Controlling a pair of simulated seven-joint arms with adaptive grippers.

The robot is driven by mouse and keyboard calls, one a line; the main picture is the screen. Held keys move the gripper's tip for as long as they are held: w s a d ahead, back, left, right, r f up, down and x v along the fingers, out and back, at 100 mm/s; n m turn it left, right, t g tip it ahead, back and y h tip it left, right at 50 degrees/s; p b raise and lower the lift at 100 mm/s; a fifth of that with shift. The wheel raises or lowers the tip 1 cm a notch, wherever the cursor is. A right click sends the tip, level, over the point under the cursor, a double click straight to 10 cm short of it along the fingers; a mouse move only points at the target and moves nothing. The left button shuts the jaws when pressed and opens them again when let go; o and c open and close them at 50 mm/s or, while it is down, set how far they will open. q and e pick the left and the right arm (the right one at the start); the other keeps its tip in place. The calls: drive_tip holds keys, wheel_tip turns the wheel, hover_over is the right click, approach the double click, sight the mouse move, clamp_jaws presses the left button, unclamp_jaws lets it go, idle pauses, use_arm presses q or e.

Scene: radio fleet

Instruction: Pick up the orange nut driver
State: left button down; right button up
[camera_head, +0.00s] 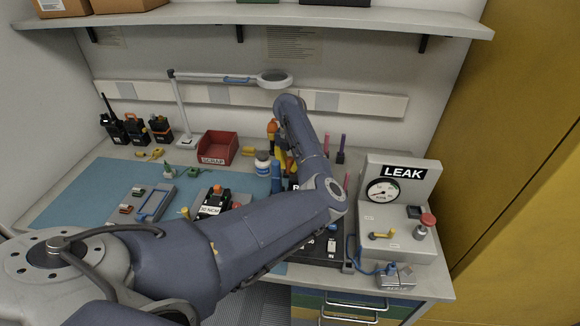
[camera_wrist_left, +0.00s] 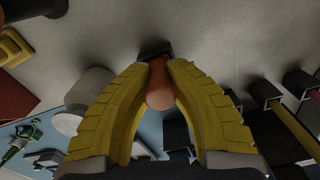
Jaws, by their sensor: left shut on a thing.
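The orange nut driver (camera_head: 272,128) is at the back of the bench, beside the yellow fingers of my left gripper (camera_head: 281,156). In the left wrist view its rounded orange handle (camera_wrist_left: 160,88) sits between the two curved yellow fingers of the left gripper (camera_wrist_left: 161,68), which are shut on it. A dark piece shows just beyond the fingertips. The nut driver's lower part is hidden in the head view by the arm and nearby things. My right gripper is not in view.
A red SCRAP bin (camera_head: 217,147) and a white bottle (camera_head: 262,163) stand left of the gripper. The LEAK tester (camera_head: 405,190) is on the right. A lamp (camera_head: 275,79) reaches over the back. Holders with upright tools (camera_wrist_left: 275,100) are close by on the right.

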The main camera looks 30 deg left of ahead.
sight(290, 159)
use_arm(q)
wheel_tip(290, 159, up, 10)
idle(0.6)
idle(0.7)
